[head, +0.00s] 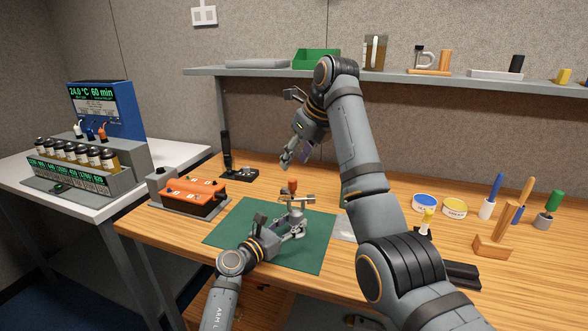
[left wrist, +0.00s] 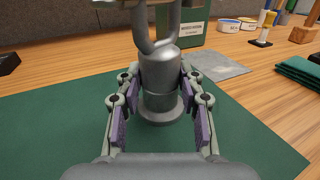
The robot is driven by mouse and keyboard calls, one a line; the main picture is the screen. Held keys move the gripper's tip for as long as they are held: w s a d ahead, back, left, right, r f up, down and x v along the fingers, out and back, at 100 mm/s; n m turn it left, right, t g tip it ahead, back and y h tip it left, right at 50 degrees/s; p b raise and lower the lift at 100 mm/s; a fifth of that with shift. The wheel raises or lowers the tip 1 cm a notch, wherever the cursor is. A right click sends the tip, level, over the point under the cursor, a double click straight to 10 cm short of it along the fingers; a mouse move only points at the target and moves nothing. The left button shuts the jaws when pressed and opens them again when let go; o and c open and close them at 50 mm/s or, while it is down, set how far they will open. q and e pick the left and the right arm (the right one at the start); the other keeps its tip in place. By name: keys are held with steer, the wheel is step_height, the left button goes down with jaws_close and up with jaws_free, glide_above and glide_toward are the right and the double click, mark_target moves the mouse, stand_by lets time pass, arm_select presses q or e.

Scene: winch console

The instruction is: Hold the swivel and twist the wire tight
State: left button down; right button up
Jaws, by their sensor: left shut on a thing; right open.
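The swivel (head: 296,215) is a grey metal piece standing upright on the green mat (head: 240,212), with a crossbar and an orange-red piece (head: 293,185) above it. In the left wrist view it is a round silver body (left wrist: 160,72) with a shackle-like loop on top. My left gripper (head: 290,232) is low at the mat and shut on the swivel, its purple-padded fingers either side (left wrist: 160,112). My right gripper (head: 297,156) is open and empty, raised above and behind the swivel. I cannot make out the wire clearly.
An orange-topped box (head: 192,196) stands left of the mat. A black stand (head: 236,173) is behind it. Blue and yellow tins (head: 425,203) and upright-handled tools (head: 490,205) are at the right. A shelf (head: 400,77) runs along the wall. The mat's left part is clear.

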arm_select(q)
steer(key=c, duration=0.8)
jaws_free()
steer(key=shift+o, duration=0.2)
